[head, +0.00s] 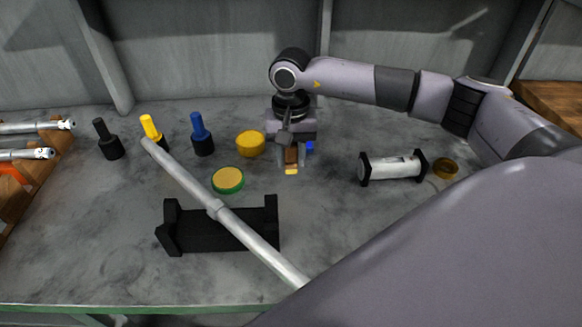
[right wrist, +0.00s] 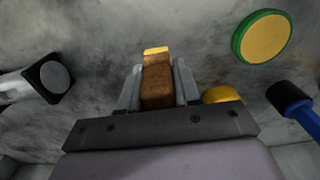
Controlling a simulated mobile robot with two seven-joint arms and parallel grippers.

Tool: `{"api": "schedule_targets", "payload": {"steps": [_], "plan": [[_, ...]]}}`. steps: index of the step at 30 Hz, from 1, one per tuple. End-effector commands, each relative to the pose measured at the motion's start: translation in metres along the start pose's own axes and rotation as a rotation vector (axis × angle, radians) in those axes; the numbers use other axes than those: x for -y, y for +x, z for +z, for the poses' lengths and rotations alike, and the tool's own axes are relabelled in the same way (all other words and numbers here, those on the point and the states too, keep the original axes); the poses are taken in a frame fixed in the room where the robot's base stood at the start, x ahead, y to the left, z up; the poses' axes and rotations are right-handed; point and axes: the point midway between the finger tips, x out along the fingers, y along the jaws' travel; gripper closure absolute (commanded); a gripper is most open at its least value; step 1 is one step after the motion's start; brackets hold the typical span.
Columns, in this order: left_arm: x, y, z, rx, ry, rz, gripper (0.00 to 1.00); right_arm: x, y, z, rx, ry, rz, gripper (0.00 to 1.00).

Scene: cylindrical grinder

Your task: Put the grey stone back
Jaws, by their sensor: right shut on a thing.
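My right gripper (head: 290,160) is above the grey table, pointing down. It is shut on a brown block with a yellow end (head: 291,170). In the right wrist view the brown block (right wrist: 157,85) sits between both fingers, its yellow end beyond the fingertips. No plainly grey stone shows in the jaws. A pale grey cylinder with black square ends (head: 392,168) lies to the right of the gripper. One black end of it (right wrist: 53,76) shows at the left of the right wrist view. My left gripper is not in view.
Black, yellow and blue-topped bottles (head: 202,135) stand left of the gripper, with a yellow round piece (head: 250,143) and a green-rimmed yellow disc (head: 228,180). A long metal rod (head: 216,209) crosses above a black cradle (head: 220,225). An amber ring (head: 445,168) lies right.

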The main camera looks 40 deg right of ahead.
Motion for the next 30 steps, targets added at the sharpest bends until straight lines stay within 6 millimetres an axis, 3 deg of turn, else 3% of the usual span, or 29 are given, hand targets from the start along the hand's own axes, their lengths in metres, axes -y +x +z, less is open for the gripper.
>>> {"api": "schedule_targets", "payload": {"steps": [9,21,22,24,30], "plan": [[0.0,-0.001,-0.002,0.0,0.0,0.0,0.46,0.0,0.039,0.0,0.003,0.0,0.002,0.96],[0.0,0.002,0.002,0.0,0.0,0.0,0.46,0.0,0.048,0.0,0.001,-0.001,0.0,0.96],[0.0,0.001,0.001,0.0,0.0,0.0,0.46,0.0,0.046,0.0,0.001,0.0,0.001,0.58],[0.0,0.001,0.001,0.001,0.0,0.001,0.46,0.0,0.045,0.0,0.001,0.0,0.001,0.42],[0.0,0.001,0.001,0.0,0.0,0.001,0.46,0.0,0.045,0.0,0.001,0.0,0.001,0.42]]}}
